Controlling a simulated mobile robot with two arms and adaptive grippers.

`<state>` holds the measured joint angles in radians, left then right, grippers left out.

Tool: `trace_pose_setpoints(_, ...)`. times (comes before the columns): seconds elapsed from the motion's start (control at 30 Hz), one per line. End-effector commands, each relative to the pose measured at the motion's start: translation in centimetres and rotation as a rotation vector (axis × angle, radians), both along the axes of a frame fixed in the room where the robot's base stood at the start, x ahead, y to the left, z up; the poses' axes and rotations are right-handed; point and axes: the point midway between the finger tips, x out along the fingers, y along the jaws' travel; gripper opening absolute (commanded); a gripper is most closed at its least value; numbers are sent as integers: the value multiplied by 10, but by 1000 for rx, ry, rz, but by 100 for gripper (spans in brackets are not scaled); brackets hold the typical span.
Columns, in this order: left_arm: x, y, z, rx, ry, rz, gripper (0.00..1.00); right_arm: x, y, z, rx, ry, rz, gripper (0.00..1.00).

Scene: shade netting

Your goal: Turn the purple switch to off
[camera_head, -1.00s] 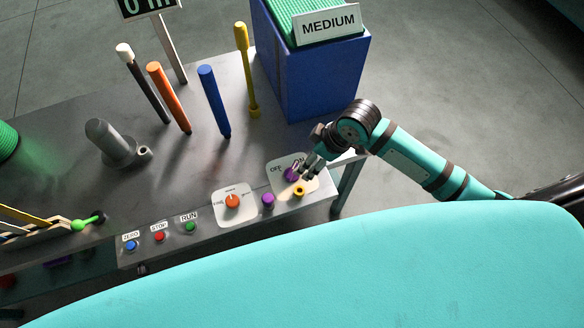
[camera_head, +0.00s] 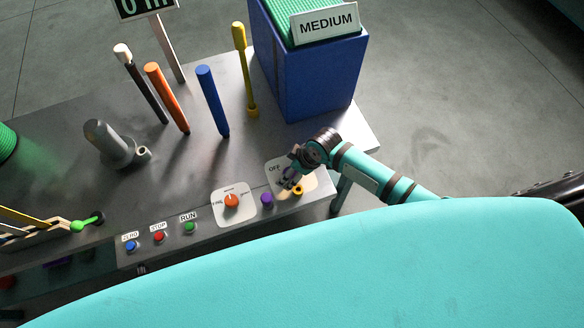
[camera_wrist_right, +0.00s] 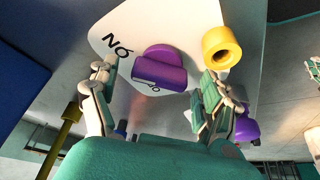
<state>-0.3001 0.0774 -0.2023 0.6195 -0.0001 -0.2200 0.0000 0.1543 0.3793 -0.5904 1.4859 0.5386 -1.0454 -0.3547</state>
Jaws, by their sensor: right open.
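The purple switch (camera_wrist_right: 160,72) is a rotary knob with a raised grip bar on a white plate (camera_head: 310,181) at the table's right front corner. The OFF label shows at the plate's left in the head view. The ON label shows upside down in the right wrist view. My right gripper (camera_head: 285,182) is open over the plate and largely covers the switch in the head view. In the wrist view, the two fingers of the right gripper (camera_wrist_right: 157,85) are spread on either side of the switch, with gaps visible. My left gripper is not in view.
A yellow ring-shaped knob (camera_head: 298,190) and a purple button (camera_head: 267,200) sit close to the switch. An orange dial (camera_head: 232,201) is to the left. A blue box (camera_head: 318,80) marked MEDIUM stands behind. Several upright rods stand farther back.

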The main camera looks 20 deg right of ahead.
Motion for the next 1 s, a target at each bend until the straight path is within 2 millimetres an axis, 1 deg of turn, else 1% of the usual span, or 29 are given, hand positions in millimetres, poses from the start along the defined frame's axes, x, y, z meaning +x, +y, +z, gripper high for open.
trace_pose_setpoints(0.07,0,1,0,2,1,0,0,0,0,0,0,0,0,81)
trace_pose_setpoints(0.5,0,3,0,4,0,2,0,0,0,1,1,1,-1,24)
trace_pose_setpoints(0.77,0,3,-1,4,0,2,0,1,0,0,0,0,25,24)
trace_pose_setpoints(1.0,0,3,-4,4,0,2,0,2,-1,0,0,-1,146,24)
